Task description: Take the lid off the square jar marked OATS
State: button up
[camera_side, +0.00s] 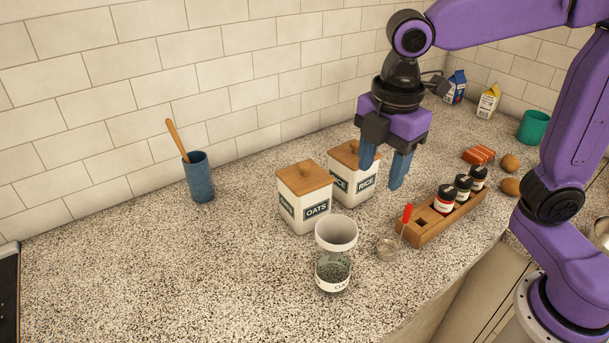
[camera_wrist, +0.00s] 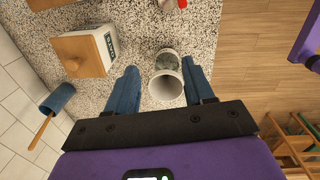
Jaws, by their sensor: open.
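The square white jar marked OATS (camera_side: 304,205) stands upright on the counter with its square wooden lid (camera_side: 305,176) on. The lid has a small round knob. My gripper (camera_side: 381,177) is open and empty, pointing down. In the side view it is to the right of the OATS jar, in front of part of the RICE jar. My gripper's two blue fingers also show in the wrist view (camera_wrist: 159,67).
The matching RICE jar (camera_side: 352,185) stands close beside the OATS jar. A tall glass jar (camera_side: 335,255) is in front. A wooden spice rack (camera_side: 440,220) and a small red-handled strainer (camera_side: 390,246) are right. A blue crock (camera_side: 199,178) stands left.

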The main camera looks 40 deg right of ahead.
jog(key=w+a+r+n+h, duration=0.1)
jog(key=w+a+r+n, duration=0.25)
jog(key=w, duration=0.35)
jog(key=w+a+r+n, duration=0.2)
jog(key=w+r+n, duration=0.15)
jog(key=w, duration=0.35)
send_over(304, 164)
jog(key=s+a, duration=0.1)
jog(key=a, duration=0.1)
notch_tip(304, 164, down, 11)
jog(key=shift+d+r, duration=0.1)
jog(key=shift+d, duration=0.05)
jog(key=f, duration=0.1)
jog(key=d+f, duration=0.1)
jog(key=f, duration=0.1)
jog(key=shift+w+d+f, duration=0.25)
jog(key=shift+w+f, duration=0.05)
jog(key=shift+f, duration=0.1)
jog(key=shift+w+f, duration=0.1)
jog(key=shift+f, duration=0.5)
jog(key=shift+c, duration=0.3)
grip_shut()
